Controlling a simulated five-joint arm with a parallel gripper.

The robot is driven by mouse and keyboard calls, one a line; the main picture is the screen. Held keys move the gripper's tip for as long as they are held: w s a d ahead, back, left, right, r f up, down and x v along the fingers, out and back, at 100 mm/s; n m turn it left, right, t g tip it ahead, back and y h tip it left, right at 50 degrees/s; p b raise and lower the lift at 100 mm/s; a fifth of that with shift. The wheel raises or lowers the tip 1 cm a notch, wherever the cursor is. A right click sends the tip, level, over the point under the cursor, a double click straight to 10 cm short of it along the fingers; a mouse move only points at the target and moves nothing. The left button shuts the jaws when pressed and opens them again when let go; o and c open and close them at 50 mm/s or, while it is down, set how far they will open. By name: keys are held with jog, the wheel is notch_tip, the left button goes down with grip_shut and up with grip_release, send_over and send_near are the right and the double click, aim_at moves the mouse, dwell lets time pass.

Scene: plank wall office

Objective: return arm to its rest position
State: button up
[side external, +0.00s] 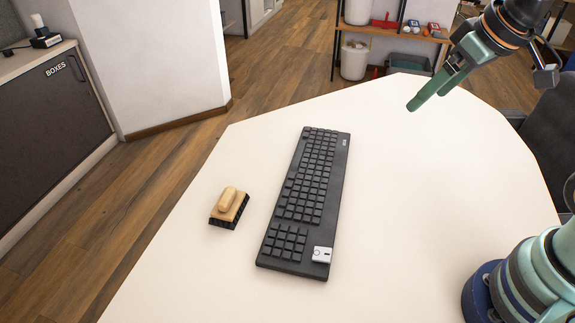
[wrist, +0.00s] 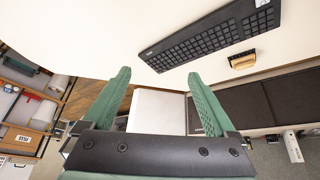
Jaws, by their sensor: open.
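My gripper (side external: 428,92) is raised above the far right part of the white table (side external: 400,200) in the side view, clear of everything on it. In the wrist view my gripper (wrist: 158,90) shows two green fingers spread apart with nothing between them. My arm's base stands at the lower right of the side view.
A black keyboard (side external: 308,190) lies on the table, with a small white and grey object (side external: 322,254) at its near end. A wooden-handled brush (side external: 229,207) lies left of it. A shelf (side external: 395,33) and a dark chair (side external: 548,140) stand beyond the table. The table's right part is clear.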

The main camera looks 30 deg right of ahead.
jog(key=shift+s+d+f+m, duration=0.35)
jog(key=shift+s+f+m, duration=0.1)
jog(key=shift+s+m, duration=0.1)
